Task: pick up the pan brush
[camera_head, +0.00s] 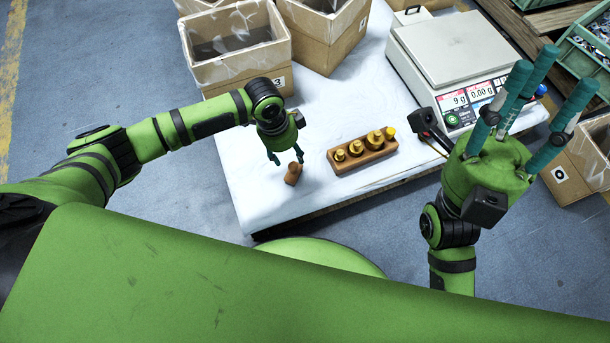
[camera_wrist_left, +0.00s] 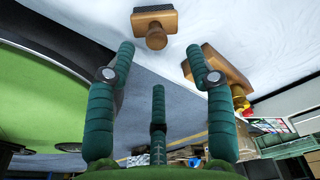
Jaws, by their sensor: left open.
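The pan brush (camera_head: 293,173) is a small brown wooden piece on the white table near its front edge. In the left wrist view the brush (camera_wrist_left: 155,26) shows a wooden block with a rounded knob and a dark strip along one side. My left gripper (camera_head: 287,158) is open, its fingers pointing down just behind and above the brush. In the left wrist view the spread fingers of that gripper (camera_wrist_left: 160,62) are empty, with the brush beyond their tips. My right gripper (camera_head: 548,78) is open and empty at the right, its fingers pointing up.
A wooden block with several brass weights (camera_head: 362,155) lies right of the brush. A scale (camera_head: 445,45) stands behind it. Open cardboard boxes (camera_head: 235,75) stand at the back. Another box (camera_head: 575,180) and green crates (camera_head: 590,50) are at the right. White table (camera_head: 250,195) is bare left of the brush.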

